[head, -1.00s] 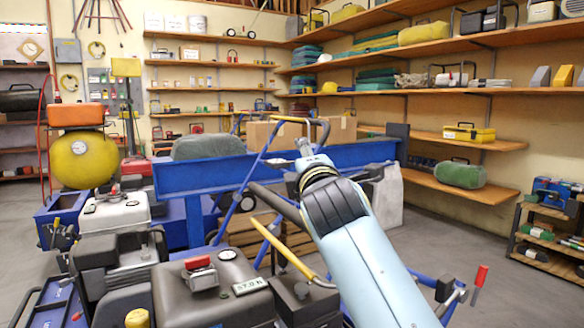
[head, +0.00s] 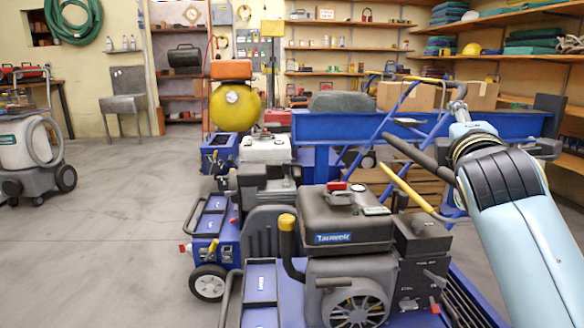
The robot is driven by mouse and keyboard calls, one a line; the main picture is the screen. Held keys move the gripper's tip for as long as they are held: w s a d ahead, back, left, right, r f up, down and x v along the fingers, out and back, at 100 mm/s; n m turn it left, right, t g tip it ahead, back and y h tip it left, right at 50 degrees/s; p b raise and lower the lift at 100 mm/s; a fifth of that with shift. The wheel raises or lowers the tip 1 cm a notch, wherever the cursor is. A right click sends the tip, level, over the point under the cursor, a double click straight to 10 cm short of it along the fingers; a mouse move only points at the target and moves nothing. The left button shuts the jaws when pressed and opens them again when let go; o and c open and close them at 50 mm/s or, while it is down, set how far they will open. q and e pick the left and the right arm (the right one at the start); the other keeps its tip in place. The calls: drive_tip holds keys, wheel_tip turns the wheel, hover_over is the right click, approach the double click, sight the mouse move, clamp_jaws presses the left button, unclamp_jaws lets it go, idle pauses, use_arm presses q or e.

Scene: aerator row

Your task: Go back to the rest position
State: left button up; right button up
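My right arm (head: 535,245), pale blue with a black joint, comes in from the lower right in the head view. It rises in front of the blue tubular handle frame of a machine. My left arm and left gripper do not show. Whether the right arm touches the handle bars cannot be told.
A blue machine with a dark engine (head: 345,215) stands close in front, in a row with more machines behind, one with a yellow round tank (head: 234,106). Open concrete floor (head: 110,230) lies left. A grey wheeled machine (head: 30,150) stands far left. Shelves line the walls.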

drive_tip(key=s+f+m+g+y+p, duration=0.1)
drive_tip(key=s+f+g+p, duration=0.15)
drive_tip(key=s+f, duration=0.75)
drive_tip(key=s+f+g+y+p, duration=0.1)
drive_tip(key=s+f+g+p, duration=0.2)
drive_tip(key=f, duration=1.3)
drive_tip(key=s+f+m+g+y+p, duration=0.15)
drive_tip(key=s+f+g, duration=0.4)
drive_tip(key=f, duration=0.75)
use_arm(q)
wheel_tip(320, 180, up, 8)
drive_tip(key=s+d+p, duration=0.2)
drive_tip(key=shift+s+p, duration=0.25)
drive_tip(key=shift+p, duration=0.1)
use_arm(e)
drive_tip(key=s+d+f+m+g, duration=0.1)
drive_tip(key=s+f+m, duration=0.3)
drive_tip(key=s, duration=1)
drive_tip(key=s+f+m+g+y, duration=0.1)
drive_tip(key=s+f+m+g, duration=0.2)
drive_tip(key=s, duration=1.2)
drive_tip(key=s+d+f+m+g, duration=0.1)
drive_tip(key=s+f+m+g, duration=0.1)
drive_tip(key=s+f+m, duration=0.5)
drive_tip(key=s+f, duration=0.4)
drive_tip(key=s, duration=0.4)
drive_tip(key=shift+d, duration=0.35)
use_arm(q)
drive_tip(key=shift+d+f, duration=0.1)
